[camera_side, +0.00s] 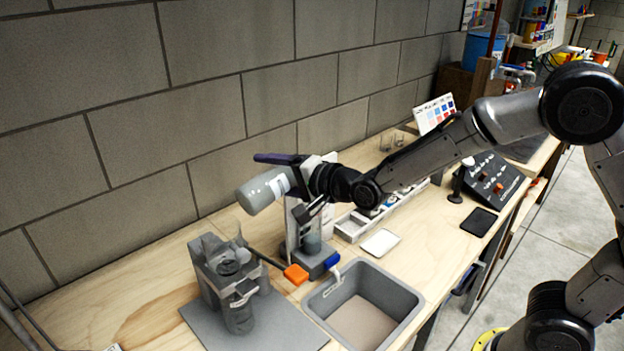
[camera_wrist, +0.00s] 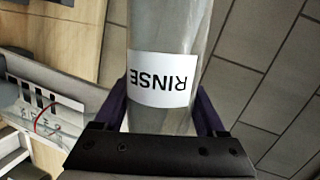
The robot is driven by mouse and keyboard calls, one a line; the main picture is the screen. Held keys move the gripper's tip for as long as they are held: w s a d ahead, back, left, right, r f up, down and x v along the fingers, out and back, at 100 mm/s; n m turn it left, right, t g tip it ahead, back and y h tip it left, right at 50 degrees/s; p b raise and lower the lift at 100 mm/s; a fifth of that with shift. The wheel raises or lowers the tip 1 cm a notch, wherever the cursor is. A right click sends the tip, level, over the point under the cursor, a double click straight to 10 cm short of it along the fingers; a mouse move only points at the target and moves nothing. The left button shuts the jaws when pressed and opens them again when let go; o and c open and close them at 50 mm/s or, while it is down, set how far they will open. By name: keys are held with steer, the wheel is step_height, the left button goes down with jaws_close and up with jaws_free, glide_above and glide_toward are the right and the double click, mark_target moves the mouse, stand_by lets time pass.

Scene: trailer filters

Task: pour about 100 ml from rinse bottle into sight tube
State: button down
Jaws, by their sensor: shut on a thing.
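My gripper (camera_side: 290,176) has its dark purple fingers shut around the rinse bottle (camera_side: 264,190), a grey, translucent cylinder. The bottle is held in the air, tipped far over, its rounded end toward the lower left. Its mouth is hidden in the side view, and I cannot tell if liquid is flowing. In the wrist view the bottle (camera_wrist: 172,30) fills the middle between the fingers, its white RINSE label upside down. The sight tube (camera_side: 312,240) stands upright on a grey base below the gripper, partly hidden; its marked scale (camera_wrist: 45,105) shows at left in the wrist view.
A grey bin (camera_side: 403,303) stands at the front, with an orange block (camera_side: 296,274) near it. A grey filter housing assembly (camera_side: 235,280) stands on a mat at the left. A white tray (camera_side: 352,227) and a white pad (camera_side: 381,243) lie to the right. The block wall is behind.

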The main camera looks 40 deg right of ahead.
steer(key=shift+d+r+m, duration=0.1)
steer(key=shift+r+m, duration=0.3)
stand_by(1.4)
steer(key=shift+f, duration=0.1)
